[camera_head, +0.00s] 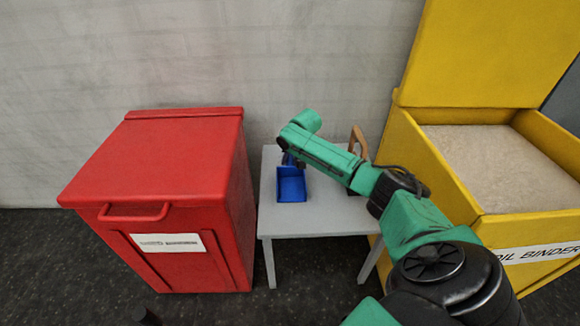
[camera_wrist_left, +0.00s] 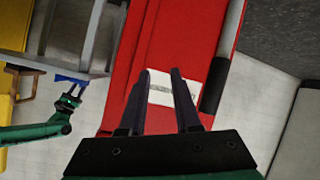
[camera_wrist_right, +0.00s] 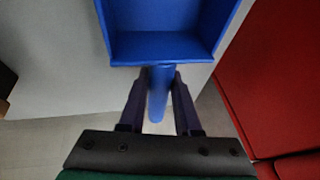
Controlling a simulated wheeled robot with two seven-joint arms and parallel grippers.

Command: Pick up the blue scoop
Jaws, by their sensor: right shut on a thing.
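The blue scoop (camera_head: 291,186) is at the left part of the small grey table (camera_head: 310,219), its open tray facing up. My right gripper (camera_head: 290,159) is shut on the scoop's handle. In the right wrist view the handle (camera_wrist_right: 158,95) runs between the two fingers (camera_wrist_right: 159,80), with the tray (camera_wrist_right: 160,46) beyond them. I cannot tell whether the tray touches the tabletop. My left gripper (camera_wrist_left: 161,72) shows in the left wrist view, its fingers apart and empty in front of the red bin.
A closed red bin (camera_head: 160,165) stands left of the table. An open yellow bin (camera_head: 428,165) of pale granules stands at the right. A wooden-handled item (camera_head: 357,140) is on the table, partly hidden by my right arm. The table's front is clear.

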